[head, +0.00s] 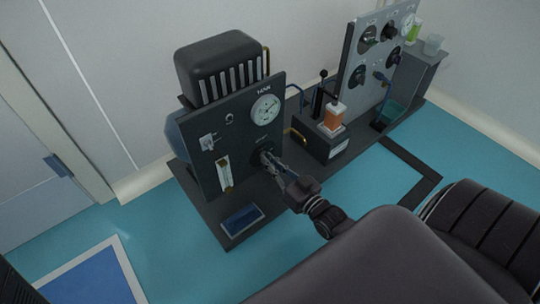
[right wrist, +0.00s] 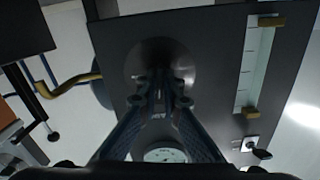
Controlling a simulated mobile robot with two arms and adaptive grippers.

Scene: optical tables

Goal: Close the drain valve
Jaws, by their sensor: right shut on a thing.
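The drain valve appears to be the dark round knob (head: 263,154) low on the dark tank panel (head: 240,140), below the round white gauge (head: 265,109). Its label is too small to read. My right gripper (head: 268,160) reaches it from the lower right and is shut on it. In the right wrist view the fingers (right wrist: 160,88) close in front of the valve's dark round base (right wrist: 160,62), and they hide much of the handle. How far the valve is turned cannot be told. My left gripper is not in view.
A sight glass (head: 225,174) and a small switch (head: 207,141) sit left of the valve on the panel. A brass pipe (head: 297,135) bends out right of it. A stand with an orange container (head: 335,116) and a second gauge panel (head: 379,58) stand further right.

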